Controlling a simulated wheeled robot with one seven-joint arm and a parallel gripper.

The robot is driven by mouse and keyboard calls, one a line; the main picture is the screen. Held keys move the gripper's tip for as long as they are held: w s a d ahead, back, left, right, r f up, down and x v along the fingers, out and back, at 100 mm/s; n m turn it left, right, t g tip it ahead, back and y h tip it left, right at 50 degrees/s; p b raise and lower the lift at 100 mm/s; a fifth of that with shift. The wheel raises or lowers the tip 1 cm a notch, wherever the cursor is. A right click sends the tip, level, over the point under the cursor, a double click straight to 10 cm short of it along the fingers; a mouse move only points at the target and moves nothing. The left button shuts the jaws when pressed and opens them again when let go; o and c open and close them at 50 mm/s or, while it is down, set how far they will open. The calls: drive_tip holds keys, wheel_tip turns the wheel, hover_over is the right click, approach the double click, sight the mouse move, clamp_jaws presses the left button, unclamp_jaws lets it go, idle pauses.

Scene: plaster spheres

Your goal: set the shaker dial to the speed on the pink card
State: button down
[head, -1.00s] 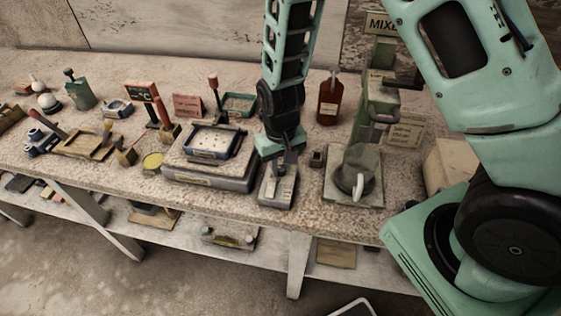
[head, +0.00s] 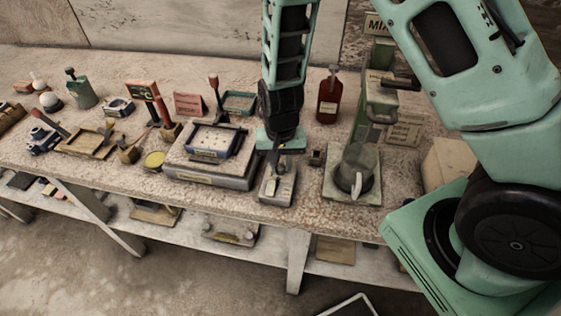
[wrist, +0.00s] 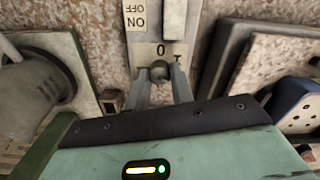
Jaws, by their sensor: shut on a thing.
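The shaker (head: 208,176) is a grey slab with a dark blue tray on top. Right of it stands a narrow pale control box (head: 280,188). In the wrist view its face (wrist: 142,50) has ON and OFF lettering, a 0 and part of another mark. My gripper (head: 280,168) points down at this box. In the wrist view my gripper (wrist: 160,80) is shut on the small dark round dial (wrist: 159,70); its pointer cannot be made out. The pink card (head: 188,104) stands behind the shaker; its writing is too small to read.
A green mixer with a grey pot (head: 357,172) stands right of the control box, near a small dark block (head: 316,158). A brown bottle (head: 329,99) is behind. A red-knobbed lever (head: 215,93) and a yellow-topped tin (head: 153,161) flank the shaker.

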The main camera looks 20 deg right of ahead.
sight(280, 167)
drive_tip(key=c, duration=1.2)
unclamp_jaws()
wheel_tip(280, 167, up, 18)
drive_tip(key=shift+f, duration=0.25)
drive_tip(key=s+a+r+n, duration=0.2)
drive_tip(key=s+n, duration=0.4)
drive_tip(key=s, duration=0.4)
drive_tip(key=s+a+r+n, duration=0.2)
drive_tip(key=s+a+n, duration=0.2)
drive_tip(key=s, duration=0.6)
drive_tip(key=shift+a+n+y, duration=0.15)
drive_tip(key=shift+n+y, duration=0.15)
drive_tip(key=shift+n, duration=0.7)
